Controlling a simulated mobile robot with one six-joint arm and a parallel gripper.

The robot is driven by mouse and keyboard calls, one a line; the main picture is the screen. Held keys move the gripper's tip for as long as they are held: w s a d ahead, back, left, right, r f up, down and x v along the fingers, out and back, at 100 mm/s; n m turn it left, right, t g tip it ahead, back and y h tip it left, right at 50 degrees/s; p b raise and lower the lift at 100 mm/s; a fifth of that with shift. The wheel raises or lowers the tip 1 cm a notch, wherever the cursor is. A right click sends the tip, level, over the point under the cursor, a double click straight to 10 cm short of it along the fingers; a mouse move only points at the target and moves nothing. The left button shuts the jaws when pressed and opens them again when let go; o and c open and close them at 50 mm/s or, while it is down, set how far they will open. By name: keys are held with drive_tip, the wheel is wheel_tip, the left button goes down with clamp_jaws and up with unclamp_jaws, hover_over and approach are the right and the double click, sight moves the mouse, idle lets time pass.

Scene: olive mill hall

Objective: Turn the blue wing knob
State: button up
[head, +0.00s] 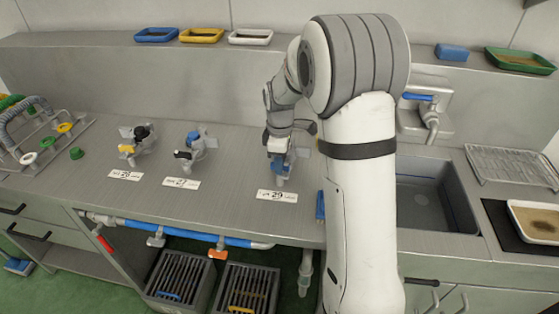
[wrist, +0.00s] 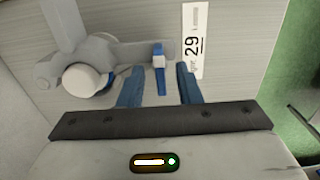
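The blue wing knob (wrist: 160,74) sits on a grey valve (wrist: 110,55) with a white round cap, beside the label 29 (wrist: 194,40). In the wrist view my gripper (wrist: 160,88) is open. Its two blue fingers stand on either side of the wing, with a visible gap on each side, so they do not appear to grip it. In the head view my gripper (head: 280,157) points down at the valve behind the label 29 (head: 277,196). There the gripper and wrist largely hide the valve and knob.
Valves at labels 25 (head: 125,175) and 27 (head: 181,183) stand to the left on the counter (head: 225,165). A sink (head: 430,200) and a wall tap (head: 425,105) are on the right. A hose rack (head: 40,135) is far left. Small trays line the back ledge.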

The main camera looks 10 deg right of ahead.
drive_tip(key=shift+f, duration=0.1)
clamp_jaws()
